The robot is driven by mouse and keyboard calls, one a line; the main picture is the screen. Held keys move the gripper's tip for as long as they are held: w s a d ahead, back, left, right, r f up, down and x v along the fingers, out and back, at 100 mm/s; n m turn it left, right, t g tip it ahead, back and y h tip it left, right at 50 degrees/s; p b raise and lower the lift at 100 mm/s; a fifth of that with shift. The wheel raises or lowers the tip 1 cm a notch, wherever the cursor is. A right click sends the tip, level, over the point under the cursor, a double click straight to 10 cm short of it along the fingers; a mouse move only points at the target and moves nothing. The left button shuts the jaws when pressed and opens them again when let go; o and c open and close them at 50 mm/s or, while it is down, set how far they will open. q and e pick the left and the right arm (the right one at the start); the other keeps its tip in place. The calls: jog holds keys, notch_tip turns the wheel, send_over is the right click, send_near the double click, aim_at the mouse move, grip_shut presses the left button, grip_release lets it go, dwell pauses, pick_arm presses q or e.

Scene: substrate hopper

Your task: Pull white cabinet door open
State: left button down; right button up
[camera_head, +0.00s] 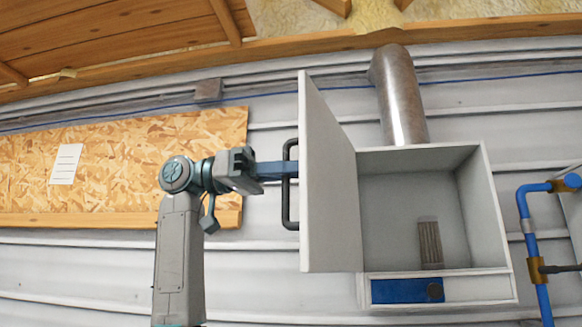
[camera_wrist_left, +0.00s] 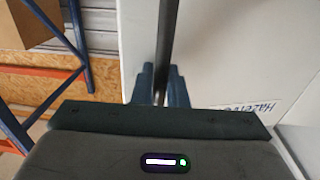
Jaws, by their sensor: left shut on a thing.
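The white cabinet (camera_head: 492,215) is on the wall, and its door (camera_head: 330,190) stands wide open on the left side, swung out toward me. The inside of the cabinet is visible. A black vertical bar handle (camera_head: 288,205) is on the door's outer face. My left gripper (camera_head: 287,170) is shut on this handle, coming from the left. In the left wrist view the blue fingers (camera_wrist_left: 161,88) close around the dark handle bar (camera_wrist_left: 168,35), with the white door face (camera_wrist_left: 230,50) behind. My right gripper is in neither view.
A grey slotted piece (camera_head: 429,243) is inside the cabinet at the bottom. A metal duct (camera_head: 401,95) rises from its top, and a blue panel (camera_head: 405,291) is below. Blue pipes (camera_head: 530,240) are at the right. A chipboard panel (camera_head: 110,160) is on the wall behind my left arm.

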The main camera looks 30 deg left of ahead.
pick_arm(q)
jog(key=c, duration=1.6)
grip_release()
jog(key=shift+d, duration=0.1)
jog(key=shift+o, duration=0.2)
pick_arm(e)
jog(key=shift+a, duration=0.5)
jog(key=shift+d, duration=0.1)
pick_arm(q)
jog(key=b+v, duration=0.2)
jog(key=v, duration=0.8)
jog(key=shift+a, duration=0.35)
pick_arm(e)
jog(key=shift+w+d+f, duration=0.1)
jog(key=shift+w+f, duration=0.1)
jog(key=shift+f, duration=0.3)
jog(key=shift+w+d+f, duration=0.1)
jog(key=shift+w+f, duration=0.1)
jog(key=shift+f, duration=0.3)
pick_arm(q)
jog(key=shift+s, duration=0.15)
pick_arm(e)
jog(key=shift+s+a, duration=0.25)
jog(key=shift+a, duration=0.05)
